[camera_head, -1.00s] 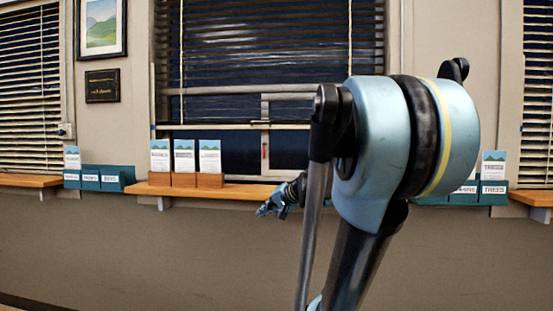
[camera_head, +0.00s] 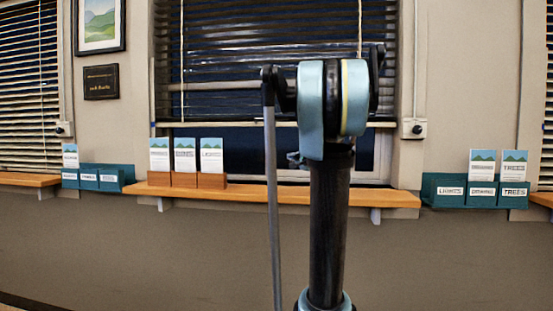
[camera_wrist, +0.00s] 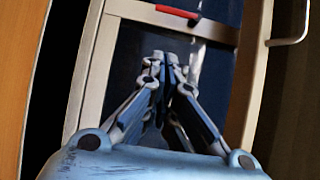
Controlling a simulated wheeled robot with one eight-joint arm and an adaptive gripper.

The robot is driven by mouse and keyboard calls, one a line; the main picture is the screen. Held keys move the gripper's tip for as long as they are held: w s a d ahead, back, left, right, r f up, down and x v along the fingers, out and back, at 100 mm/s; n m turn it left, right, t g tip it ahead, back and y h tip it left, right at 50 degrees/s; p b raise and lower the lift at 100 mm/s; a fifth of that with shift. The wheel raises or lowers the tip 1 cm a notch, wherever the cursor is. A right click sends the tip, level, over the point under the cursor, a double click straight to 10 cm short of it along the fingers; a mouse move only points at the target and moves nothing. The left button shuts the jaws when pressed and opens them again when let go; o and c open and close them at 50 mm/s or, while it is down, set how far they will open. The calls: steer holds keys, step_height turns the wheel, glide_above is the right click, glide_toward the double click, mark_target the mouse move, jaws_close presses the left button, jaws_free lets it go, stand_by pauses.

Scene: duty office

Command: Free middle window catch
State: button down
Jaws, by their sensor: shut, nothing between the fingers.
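The middle window (camera_head: 215,65) is behind my arm in the head view, its blind partly raised over dark glass. In the wrist view a red catch handle (camera_wrist: 178,12) lies along the pale metal window frame (camera_wrist: 135,10) at the top. My gripper (camera_wrist: 166,57) is shut and empty. In the picture its fingertips point up toward the red handle, with a visible gap below it. In the head view my arm hides the red handle and most of my gripper; only a small dark part shows left of the arm.
Teal leaflet boxes stand at the left (camera_head: 98,178) and right (camera_head: 470,190). A pale bent bar (camera_wrist: 290,40) shows at the wrist view's upper right.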

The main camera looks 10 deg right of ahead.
steer(key=shift+s+a+x, duration=0.1)
steer(key=shift+a+x, duration=0.35)
steer(key=shift+x, duration=1.65)
steer(key=shift+s+a+x, duration=0.15)
steer(key=shift+a+x, duration=0.25)
steer(key=shift+x, duration=1.75)
steer(key=shift+s+a+x, duration=0.1)
steer(key=shift+a+x, duration=0.35)
steer(key=shift+x, duration=1.65)
steer(key=shift+d+f, duration=0.1)
